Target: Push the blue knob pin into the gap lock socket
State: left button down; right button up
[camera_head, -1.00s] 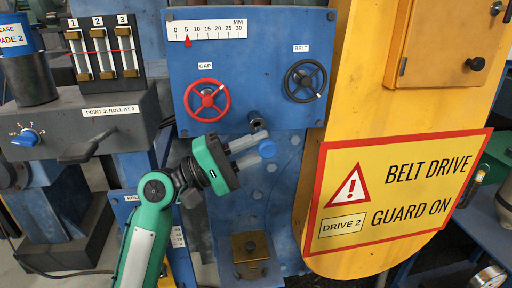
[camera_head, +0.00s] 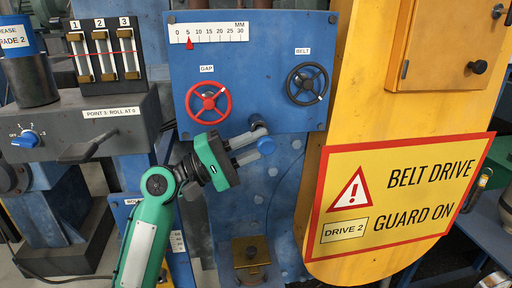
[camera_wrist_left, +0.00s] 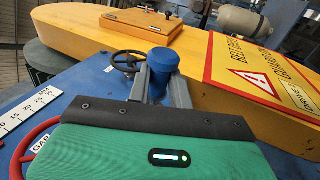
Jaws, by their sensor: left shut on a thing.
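The blue knob pin (camera_head: 266,146) shows as a round blue knob between the fingers of my left gripper (camera_head: 261,143). The gripper is shut on it, in front of the blue machine and just below the gauge panel's lower edge. In the left wrist view the blue knob (camera_wrist_left: 163,61) sits between the two grey fingers (camera_wrist_left: 159,82). The pin's shank is hidden. A dark round fitting (camera_head: 256,121), which looks like the gap lock socket, is just above the fingers and partly covered by them. I cannot tell whether the pin touches it. My right gripper is not in view.
The yellow belt guard (camera_head: 365,115) stands close on the right. A brass block (camera_head: 251,250) is below.

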pick_arm(q)
jog(key=shift+w+a, duration=0.1)
jog(key=shift+w, duration=0.35)
jog(key=shift+w+a+b, duration=0.15)
jog(key=shift+w+b, duration=0.4)
jog(key=shift+w, duration=0.25)
jog(key=c, duration=1.2)
grip_release()
jog(key=shift+a, duration=0.1)
